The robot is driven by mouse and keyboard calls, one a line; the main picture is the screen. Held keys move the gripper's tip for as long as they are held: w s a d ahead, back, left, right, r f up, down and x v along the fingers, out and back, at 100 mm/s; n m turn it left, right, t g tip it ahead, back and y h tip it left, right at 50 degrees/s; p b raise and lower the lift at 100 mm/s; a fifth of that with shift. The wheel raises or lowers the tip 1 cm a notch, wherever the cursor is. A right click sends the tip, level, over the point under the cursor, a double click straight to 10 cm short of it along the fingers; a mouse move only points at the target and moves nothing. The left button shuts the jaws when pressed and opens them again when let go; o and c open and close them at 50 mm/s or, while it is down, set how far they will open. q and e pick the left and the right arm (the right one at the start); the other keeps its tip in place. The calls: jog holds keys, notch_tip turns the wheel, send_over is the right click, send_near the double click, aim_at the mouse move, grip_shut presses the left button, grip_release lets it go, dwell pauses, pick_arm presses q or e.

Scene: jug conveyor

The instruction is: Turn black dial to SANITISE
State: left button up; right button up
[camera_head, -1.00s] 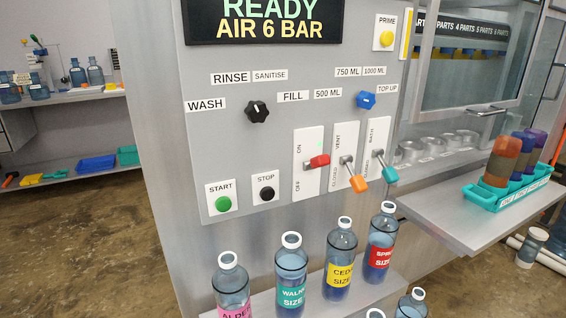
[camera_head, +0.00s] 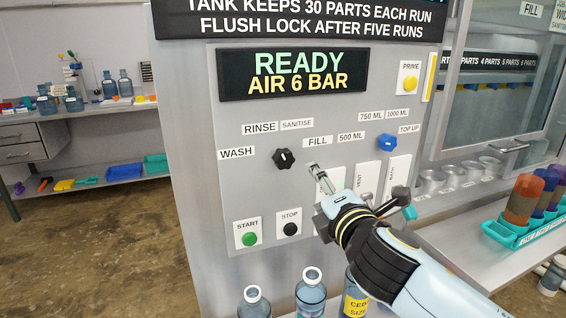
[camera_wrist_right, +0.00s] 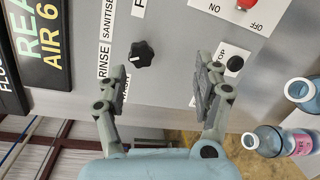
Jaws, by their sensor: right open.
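The black dial (camera_head: 284,159) is on the grey control panel, with WASH (camera_head: 236,152) to its left, RINSE (camera_head: 261,128) at upper left and SANITISE (camera_head: 297,124) at upper right. I cannot tell surely which label its mark points to. My right gripper (camera_head: 319,172) is in front of the panel, just right of and below the dial. In the right wrist view the fingers (camera_wrist_right: 163,80) are spread and empty. The dial (camera_wrist_right: 141,54) shows between and beyond the fingertips, apart from both. My left gripper is out of view.
START (camera_head: 249,239) and STOP (camera_head: 290,229) buttons sit below the dial. A blue dial (camera_head: 387,142) is to the right. My right arm partly covers the levers. Bottles (camera_head: 311,290) stand below the panel, and a teal rack (camera_head: 512,234) is at right.

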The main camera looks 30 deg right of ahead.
aim_at(284, 163)
jog(key=w+n, duration=0.1)
jog(key=w, duration=0.3)
jog(key=w+n+t+y+p, duration=0.1)
jog(key=w+n, duration=0.1)
jog(key=w, duration=0.2)
jog(key=w+n, duration=0.2)
jog(key=w, duration=0.3)
jog(key=shift+d+r+t+y, duration=0.2)
jog(key=shift+r+t+y, duration=0.1)
jog(key=shift+r+t, duration=0.1)
jog(key=c, duration=1.2)
